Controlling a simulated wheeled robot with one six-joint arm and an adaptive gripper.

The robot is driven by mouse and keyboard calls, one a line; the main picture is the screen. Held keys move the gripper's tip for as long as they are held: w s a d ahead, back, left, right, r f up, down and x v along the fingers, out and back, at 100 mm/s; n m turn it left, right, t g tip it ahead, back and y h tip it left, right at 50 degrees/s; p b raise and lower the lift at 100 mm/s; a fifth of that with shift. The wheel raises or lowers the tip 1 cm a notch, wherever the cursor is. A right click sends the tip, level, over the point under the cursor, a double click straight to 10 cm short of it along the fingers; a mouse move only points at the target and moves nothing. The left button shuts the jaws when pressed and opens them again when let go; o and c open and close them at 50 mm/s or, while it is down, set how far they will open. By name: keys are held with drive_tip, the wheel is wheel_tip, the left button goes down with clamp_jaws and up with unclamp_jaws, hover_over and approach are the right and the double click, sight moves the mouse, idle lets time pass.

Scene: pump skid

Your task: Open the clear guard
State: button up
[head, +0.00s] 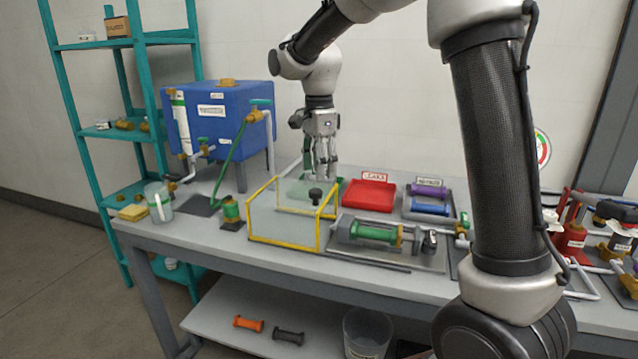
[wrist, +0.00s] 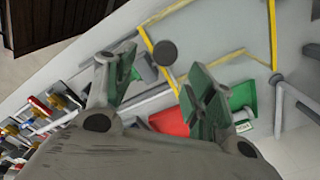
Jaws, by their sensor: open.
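The clear guard (head: 283,222) is a see-through box with yellow edges on the bench. It also shows in the wrist view (wrist: 215,30), where its yellow edges cross the upper part. A dark round knob (head: 316,195) stands near its right end; the knob is also in the wrist view (wrist: 165,52). My gripper (head: 322,178) points down just above the knob, apart from it. Its two fingers (wrist: 160,80) are spread and empty, with green pads. I cannot tell from these views whether the guard's lid is raised at all.
A green cylinder in a grey tray (head: 345,222) lies right of the guard. A red tray (head: 370,195) and a tray with purple and blue parts (head: 430,209) are behind. A blue tank (head: 218,115) stands back left.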

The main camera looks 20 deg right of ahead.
wheel_tip(320, 180, up, 6)
drive_tip(key=shift+f, duration=0.1)
idle(0.4)
drive_tip(key=s+d+f+n+t, duration=0.1)
drive_tip(key=s+d+n, duration=0.4)
drive_tip(key=s, duration=0.4)
drive_tip(key=s+d+f+n+t, duration=0.1)
drive_tip(key=s+d+n, duration=0.4)
drive_tip(key=s, duration=0.5)
drive_tip(key=s+d+n+t, duration=0.2)
drive_tip(key=s+d+n, duration=0.3)
drive_tip(key=s, duration=0.5)
drive_tip(key=shift+f+n, duration=0.4)
